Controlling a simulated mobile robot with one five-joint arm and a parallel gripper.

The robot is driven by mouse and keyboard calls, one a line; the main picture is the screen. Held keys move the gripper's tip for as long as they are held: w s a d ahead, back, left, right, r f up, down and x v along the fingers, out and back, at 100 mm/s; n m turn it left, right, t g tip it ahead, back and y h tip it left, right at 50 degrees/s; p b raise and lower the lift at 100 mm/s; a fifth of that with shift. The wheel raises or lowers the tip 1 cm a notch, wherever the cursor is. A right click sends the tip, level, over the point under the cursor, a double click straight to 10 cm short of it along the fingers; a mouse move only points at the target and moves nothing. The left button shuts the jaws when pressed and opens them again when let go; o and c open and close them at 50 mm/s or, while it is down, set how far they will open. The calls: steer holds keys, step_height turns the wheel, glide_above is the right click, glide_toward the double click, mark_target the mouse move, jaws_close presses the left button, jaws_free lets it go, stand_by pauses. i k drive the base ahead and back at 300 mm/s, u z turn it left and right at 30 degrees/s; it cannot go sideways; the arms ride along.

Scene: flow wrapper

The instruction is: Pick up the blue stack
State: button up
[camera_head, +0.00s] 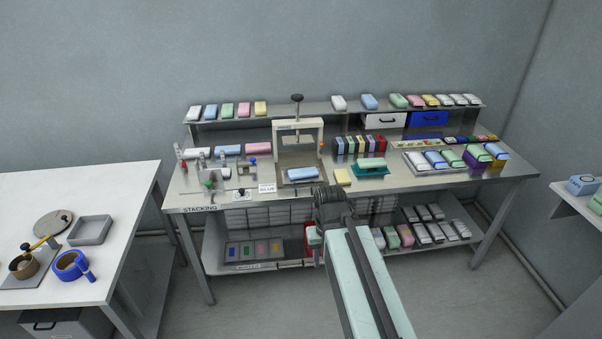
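Several light blue blocks are in view, and I cannot tell for sure which is the blue stack. One light blue block (303,174) lies on the base of the cream press frame (277,147) on the steel bench. Another blue block (228,150) lies on the bench left of the press, and more stand on the back shelf and at the bench's right. My arm reaches up from the bottom of the picture, and my gripper (331,198) is in front of the bench's front edge, right of and below the block in the press. Its fingers are too small and dark to read.
The steel bench (420,183) also holds a green block on a teal stand (370,168), a yellow block (342,177) and a tray of blocks at right. A white table (120,190) stands at left. Grey floor (480,290) is open at right.

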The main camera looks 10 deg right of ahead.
mark_target(311, 171)
steer(key=u, duration=0.05)
steer(key=i, duration=0.95)
steer(key=u, duration=3.4)
steer(key=k, duration=1)
steer(key=z, duration=1.2)
steer(key=i, duration=0.95)
